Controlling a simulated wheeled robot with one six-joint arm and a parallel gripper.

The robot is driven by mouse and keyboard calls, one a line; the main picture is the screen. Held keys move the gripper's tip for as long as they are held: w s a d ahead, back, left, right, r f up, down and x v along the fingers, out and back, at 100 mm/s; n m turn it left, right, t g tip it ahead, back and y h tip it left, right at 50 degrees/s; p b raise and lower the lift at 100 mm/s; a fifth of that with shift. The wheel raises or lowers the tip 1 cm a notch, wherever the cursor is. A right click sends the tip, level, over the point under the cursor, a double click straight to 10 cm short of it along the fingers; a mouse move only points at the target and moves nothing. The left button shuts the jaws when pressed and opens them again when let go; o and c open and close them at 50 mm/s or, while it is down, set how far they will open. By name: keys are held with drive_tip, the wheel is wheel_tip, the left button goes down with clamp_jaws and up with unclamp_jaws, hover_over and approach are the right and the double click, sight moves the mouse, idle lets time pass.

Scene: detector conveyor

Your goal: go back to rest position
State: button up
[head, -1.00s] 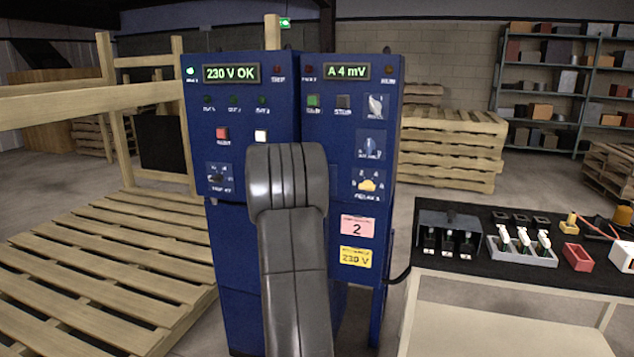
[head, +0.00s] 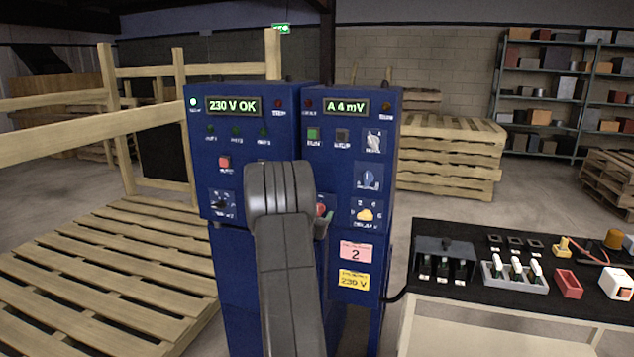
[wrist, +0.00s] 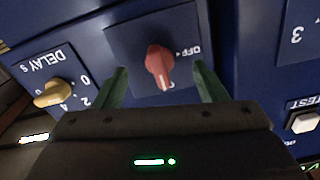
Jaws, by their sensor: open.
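My gripper (wrist: 162,86) is open in the wrist view, with one green finger on each side of a red rotary knob (wrist: 158,62) on the blue panel. The knob stands between the fingers and a little beyond them; I cannot tell whether they touch it. In the head view my dark grey arm stands in front of the blue cabinet (head: 350,180) and hides most of the gripper. A bit of the red knob (head: 320,209) and one green finger show at the arm's right edge.
A yellow delay knob (wrist: 52,93) and a white test button (wrist: 304,122) flank the gripper. A black-topped table (head: 455,288) with small parts stands close at right. A wooden pallet (head: 110,270) and wooden rails (head: 60,135) are at left.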

drive_tip(key=shift+n+p, duration=0.75)
drive_tip(key=shift+n, duration=0.35)
